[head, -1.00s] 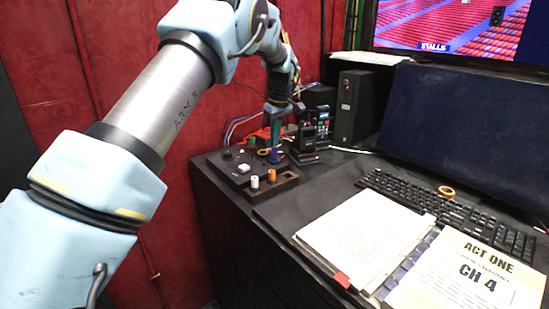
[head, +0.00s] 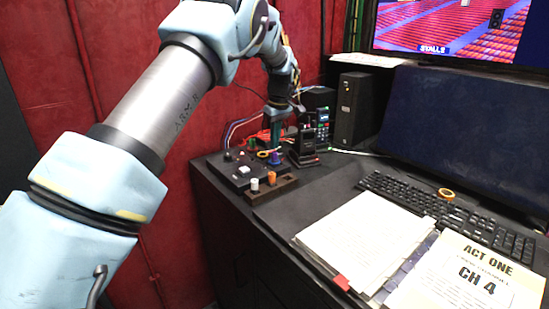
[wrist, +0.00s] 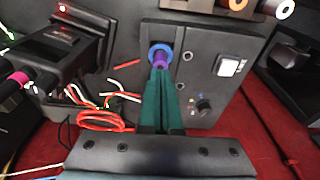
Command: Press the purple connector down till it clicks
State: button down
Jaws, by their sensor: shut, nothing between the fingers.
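The purple connector (wrist: 160,57) stands in a blue ring on a dark panel (wrist: 215,45) in the wrist view. It also shows as a small purple-blue shape (head: 275,158) on the desk panel in the head view. My gripper (wrist: 161,70) has its two teal fingers together, with nothing between them. The fingertips overlap the connector's near side in the wrist view. In the head view my gripper (head: 276,147) points down just above the connector. I cannot tell whether the tips touch it, or whether the connector is fully seated.
A lit white button (wrist: 228,67) and a black knob (wrist: 203,104) are on the same panel. White (head: 254,184) and orange (head: 272,177) plugs stand in a front block. A black device (head: 303,148) and red cables (wrist: 103,120) are close by. An open binder (head: 355,235) lies right.

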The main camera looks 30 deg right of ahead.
notch_tip(320, 180, up, 6)
jog(key=p, duration=0.4)
dwell(0.6)
jog(key=a+r+m, duration=0.1)
jog(key=a, duration=2.4)
jog(key=s+a+f+m+b, duration=0.1)
jog(key=s+a+f+m, duration=0.1)
jog(key=s+a, duration=1.7)
jog(key=shift+s+a+f+h, duration=0.3)
jog(key=shift+a+f, duration=0.1)
jog(key=shift+f, duration=0.25)
jog(key=c, duration=1.6)
grip_release()
jog(key=shift+w, duration=0.1)
